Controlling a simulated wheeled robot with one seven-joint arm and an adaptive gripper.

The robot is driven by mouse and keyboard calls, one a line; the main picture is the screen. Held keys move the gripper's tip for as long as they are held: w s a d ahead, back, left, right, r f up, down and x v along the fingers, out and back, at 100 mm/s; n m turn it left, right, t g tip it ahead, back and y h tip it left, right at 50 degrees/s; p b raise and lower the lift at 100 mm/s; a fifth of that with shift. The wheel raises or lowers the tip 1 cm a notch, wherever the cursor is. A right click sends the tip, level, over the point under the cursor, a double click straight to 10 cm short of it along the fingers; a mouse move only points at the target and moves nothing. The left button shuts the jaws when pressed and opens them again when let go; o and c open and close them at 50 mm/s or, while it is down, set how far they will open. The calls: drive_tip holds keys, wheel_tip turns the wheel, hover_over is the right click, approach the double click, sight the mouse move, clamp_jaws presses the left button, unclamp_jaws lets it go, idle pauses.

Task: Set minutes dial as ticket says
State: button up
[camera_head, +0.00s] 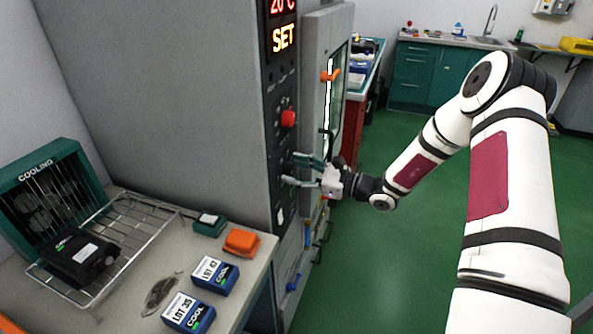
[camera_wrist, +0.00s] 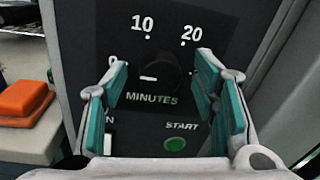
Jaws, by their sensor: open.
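The minutes dial (camera_wrist: 168,72) is a dark round knob on the dark control panel, above the word MINUTES in the wrist view. Its white mark lies on the left side, towards a partly hidden 0; 10 and 20 are printed above. My gripper (camera_wrist: 163,80) is open, its teal pads left and right of the knob, with no clear contact visible. In the head view my gripper (camera_head: 308,171) is at the cabinet's control panel, and the dial is hidden there. I cannot make out a ticket in either view.
A green START button (camera_wrist: 175,144) sits below the dial. A red knob (camera_head: 288,118) and a display reading SET (camera_head: 283,38) are higher up. The bench at left holds blue LOT 47 (camera_head: 215,275) and LOT 35 (camera_head: 188,313) boxes, and a wire rack (camera_head: 150,212).

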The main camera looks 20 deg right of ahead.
drive_tip(key=c, duration=1.2)
drive_tip(key=shift+m, duration=0.4)
drive_tip(key=m+p, duration=0.1)
drive_tip(key=m, duration=0.3)
drive_tip(key=shift+w+r+m+p, duration=0.1)
drive_tip(key=shift+m+p, duration=0.2)
drive_tip(key=shift+p, duration=0.05)
drive_tip(key=m, duration=0.5)
drive_tip(key=shift+w+d+m+g+p, duration=0.1)
drive_tip(key=shift+m+g+p, duration=0.25)
drive_tip(key=shift+m+g, duration=0.05)
drive_tip(key=o, duration=1.2)
